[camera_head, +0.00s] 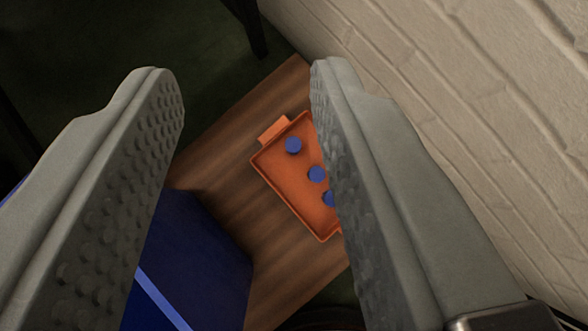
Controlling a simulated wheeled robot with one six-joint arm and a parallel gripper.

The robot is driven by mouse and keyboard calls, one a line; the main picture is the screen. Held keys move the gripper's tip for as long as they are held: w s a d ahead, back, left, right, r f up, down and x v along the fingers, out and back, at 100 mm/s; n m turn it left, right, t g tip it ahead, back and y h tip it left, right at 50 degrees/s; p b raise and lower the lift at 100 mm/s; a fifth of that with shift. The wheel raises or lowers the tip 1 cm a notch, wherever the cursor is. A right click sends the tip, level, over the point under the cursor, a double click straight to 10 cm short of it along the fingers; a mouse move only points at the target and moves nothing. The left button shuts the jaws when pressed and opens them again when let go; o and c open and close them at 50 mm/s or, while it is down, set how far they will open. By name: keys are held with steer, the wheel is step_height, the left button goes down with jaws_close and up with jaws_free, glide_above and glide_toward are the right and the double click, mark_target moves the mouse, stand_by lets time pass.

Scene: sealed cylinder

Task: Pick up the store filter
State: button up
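My gripper (242,75) is open, with its two grey, studded fingers wide apart and nothing between them. Beyond and below the fingers, an orange tray (275,167) lies on a wooden surface. In it are small round blue pieces: one near the upper left (293,145), one in the middle (316,174) and one at the right (329,199), partly hidden by my right finger. That finger also covers the tray's right side. No piece is touched by the gripper. I cannot tell for sure which thing is the store filter.
The wooden tabletop (215,150) has bare room left of the tray. A large dark blue box-like object (205,250) stands at the lower left, partly behind my left finger. A white brick wall (470,100) rises at the right. A dark leg (250,30) stands at the top.

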step_height(320, 180, down, 19)
steer(key=w+g, duration=0.2)
steer(key=g, duration=0.3)
glide_toward(293, 147)
steer(key=shift+m+h, duration=0.3)
steer(key=x, duration=0.4)
steer(key=shift+s+a+f, duration=0.15)
steer(key=shift+a+f, duration=0.2)
steer(key=shift+f, duration=0.05)
steer(key=shift+x, duration=3.45)
steer(key=shift+d+r, duration=0.1)
steer(key=c, duration=0.6)
steer(key=shift+r, duration=0.1)
